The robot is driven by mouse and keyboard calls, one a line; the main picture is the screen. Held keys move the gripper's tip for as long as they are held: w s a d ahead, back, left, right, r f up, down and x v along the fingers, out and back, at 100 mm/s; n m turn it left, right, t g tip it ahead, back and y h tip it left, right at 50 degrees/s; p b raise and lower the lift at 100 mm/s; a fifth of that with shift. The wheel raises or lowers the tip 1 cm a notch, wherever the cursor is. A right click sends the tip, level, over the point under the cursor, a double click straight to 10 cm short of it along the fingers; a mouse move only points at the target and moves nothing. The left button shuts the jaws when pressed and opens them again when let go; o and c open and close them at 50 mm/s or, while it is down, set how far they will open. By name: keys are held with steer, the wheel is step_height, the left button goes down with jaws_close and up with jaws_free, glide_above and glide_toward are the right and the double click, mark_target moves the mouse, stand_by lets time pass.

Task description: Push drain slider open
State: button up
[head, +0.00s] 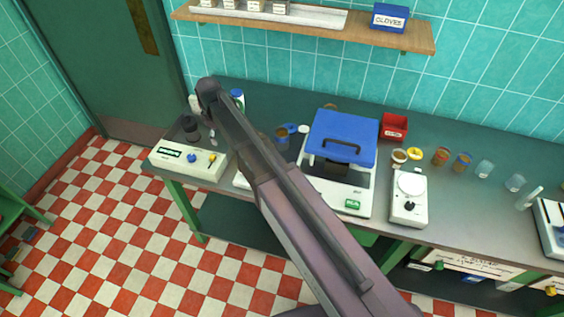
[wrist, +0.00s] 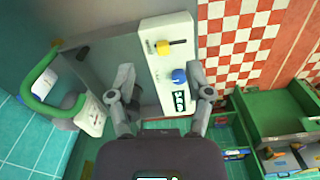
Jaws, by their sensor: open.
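A white device (head: 189,159) with a small display, a blue knob and a yellow slider (head: 212,157) on its front stands at the bench's left end. In the wrist view the yellow slider (wrist: 163,48) sits at one end of a short dark slot, beyond the blue knob (wrist: 179,76) and the green display (wrist: 180,101). No label on the slider can be read. My gripper (wrist: 160,76) is open and empty, its fingers on either side of the white panel as seen; I cannot tell whether they touch it. The slider lies past the fingertips. In the head view I cannot clearly make out the fingers.
Right of the device stand a blue-lidded machine (head: 340,137), a white scale (head: 409,196), a red bin (head: 394,126) and several small jars on the dark bench (head: 470,225). A shelf (head: 300,27) hangs above. Open checkered floor (head: 110,230) lies in front of the bench.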

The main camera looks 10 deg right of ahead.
steer(key=s+d+f+m+b, duration=0.1)
steer(key=s+d+m, duration=0.2)
steer(key=d, duration=0.7)
steer(key=s+d+f+m+b, duration=0.1)
steer(key=s+d+m, duration=0.3)
steer(key=s+d, duration=0.4)
steer(key=shift+s+d+f+b, duration=0.25)
steer(key=shift+d+f+b, duration=0.15)
steer(key=shift+d, duration=0.55)
steer(key=s+d+f+m+b, duration=0.1)
steer(key=s+d+m, duration=0.3)
steer(key=d, duration=0.6)
steer(key=shift+s+d+f+m+b, duration=0.3)
steer(key=shift+s+d+f+m, duration=0.05)
steer(key=shift+m, duration=0.05)
stand_by(2.2)
